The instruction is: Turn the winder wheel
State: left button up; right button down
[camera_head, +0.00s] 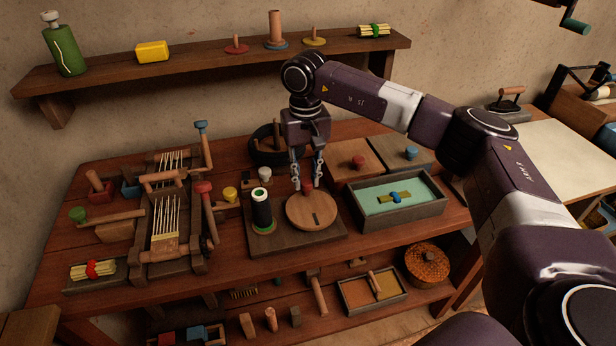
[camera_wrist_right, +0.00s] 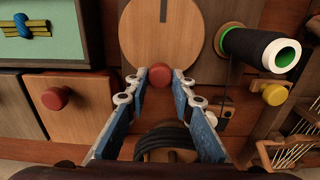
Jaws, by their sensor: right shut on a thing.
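The winder wheel (camera_head: 311,212) is a round wooden disc with a dark slot, lying flat on a dark wooden base (camera_head: 262,243). It also shows at the top of the right wrist view (camera_wrist_right: 150,30). A red knob (camera_wrist_right: 158,76) sits at the wheel's edge nearest the wall. My right gripper (camera_head: 307,187) reaches down from above, and its fingertips are closed on this knob, one at each side. A dark spool with a white top and green foot (camera_head: 262,210) stands upright on the base, left of the wheel. My left gripper is in neither view.
A grey tray (camera_head: 437,214) with a teal inside stands right of the wheel. A small loom (camera_head: 165,245) stands left. A shelf (camera_head: 340,53) hangs above.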

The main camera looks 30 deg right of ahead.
dwell(0.4)
jog(key=c, duration=1.7)
grip_release()
jog(key=shift+o, duration=0.2)
notch_tip(320, 180, up, 12)
